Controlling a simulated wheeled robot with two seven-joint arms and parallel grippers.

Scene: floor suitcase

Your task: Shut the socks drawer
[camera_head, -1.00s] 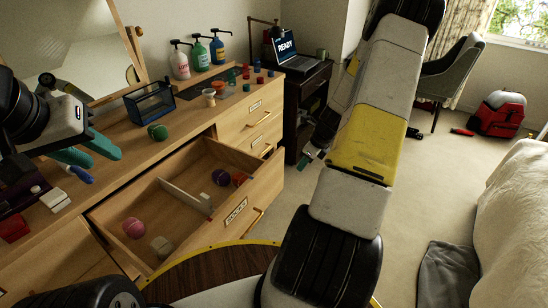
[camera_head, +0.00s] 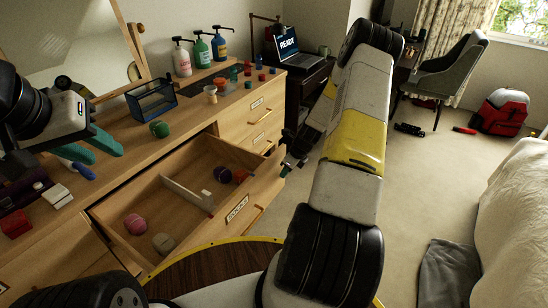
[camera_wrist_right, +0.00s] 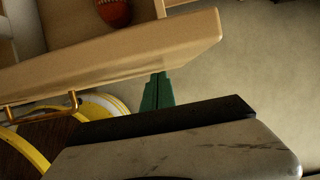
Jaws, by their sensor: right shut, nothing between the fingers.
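The socks drawer (camera_head: 238,208) is pulled well out of the wooden dresser, its label facing the room. Inside, a divider parts a pink ball-shaped bundle (camera_head: 134,226) and a grey-beige one (camera_head: 164,243) from a purple one (camera_head: 222,174) and a red one (camera_head: 240,176). My right gripper (camera_head: 292,166) is shut and empty near the right end of the drawer front. In the right wrist view, its green fingers (camera_wrist_right: 157,92) lie just below the drawer front (camera_wrist_right: 120,62); contact is unclear. My left gripper (camera_head: 98,148) is open and empty above the dresser top's left part.
A green bundle (camera_head: 159,129), a dark-blue tray box (camera_head: 151,100) and pump bottles (camera_head: 202,50) stand on the dresser. A closed drawer with a handle (camera_head: 262,117) is at the right.

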